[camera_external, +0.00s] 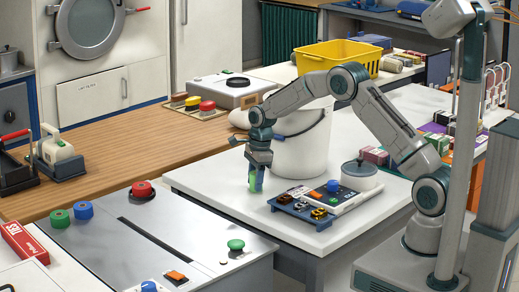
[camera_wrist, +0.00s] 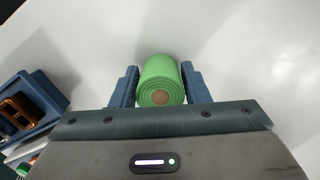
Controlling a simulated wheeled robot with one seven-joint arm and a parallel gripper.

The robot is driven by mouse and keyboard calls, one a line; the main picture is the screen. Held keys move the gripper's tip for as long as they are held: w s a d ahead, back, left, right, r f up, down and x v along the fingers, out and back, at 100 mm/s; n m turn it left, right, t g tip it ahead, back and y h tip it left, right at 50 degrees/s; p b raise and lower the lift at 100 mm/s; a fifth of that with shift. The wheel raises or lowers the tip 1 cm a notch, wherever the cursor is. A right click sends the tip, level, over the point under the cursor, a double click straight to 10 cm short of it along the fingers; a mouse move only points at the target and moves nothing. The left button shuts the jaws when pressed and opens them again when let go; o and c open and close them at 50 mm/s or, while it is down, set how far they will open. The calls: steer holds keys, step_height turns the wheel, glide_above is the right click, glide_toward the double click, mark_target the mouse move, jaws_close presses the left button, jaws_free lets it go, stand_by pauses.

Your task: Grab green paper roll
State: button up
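The green paper roll (camera_wrist: 160,78) is between the two blue fingers of my gripper (camera_wrist: 160,85) in the wrist view, with its brown-cored end facing the camera. In the external view my gripper (camera_external: 257,172) points down at the white table (camera_external: 205,183), and the green roll (camera_external: 253,184) shows partly between the fingers, low at the tabletop. Whether its lower end touches the table cannot be told.
A blue tray (camera_external: 297,211) with small dark and orange items stands right of my gripper; its edge shows in the wrist view (camera_wrist: 50,92). A white bin (camera_external: 301,145) stands close behind. A grey lidded pot (camera_external: 360,176) is farther right. The table's front left is bare.

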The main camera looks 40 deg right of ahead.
steer(key=c, duration=0.4)
steer(key=shift+c, duration=0.2)
